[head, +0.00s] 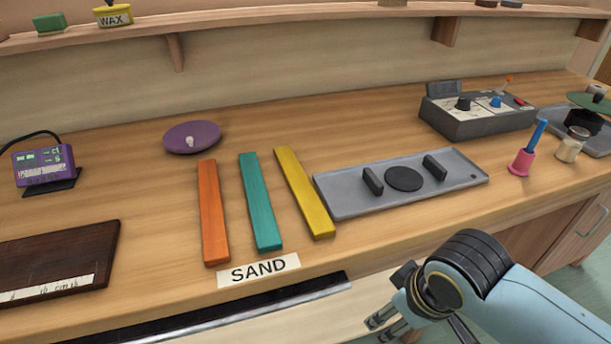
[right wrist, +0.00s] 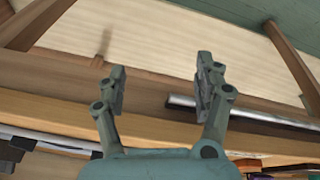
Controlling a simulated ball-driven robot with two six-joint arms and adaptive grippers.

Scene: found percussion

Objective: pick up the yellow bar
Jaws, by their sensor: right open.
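The yellow bar (head: 305,192) lies flat on the wooden bench, rightmost of three bars and slanted slightly. A teal bar (head: 260,202) lies to its left and an orange bar (head: 213,213) farther left. My right gripper (head: 382,326) is below and in front of the bench's front edge, to the right of the yellow bar and apart from it. In the right wrist view its two fingers (right wrist: 160,88) are spread with nothing between them. No bar can be made out clearly in that view. My left gripper is out of view.
A SAND label (head: 259,270) lies at the front edge below the bars. A grey tray (head: 345,205) with black blocks sits close to the yellow bar's right. A purple disc (head: 192,137) lies behind the bars, and a dark board (head: 60,262) is at left.

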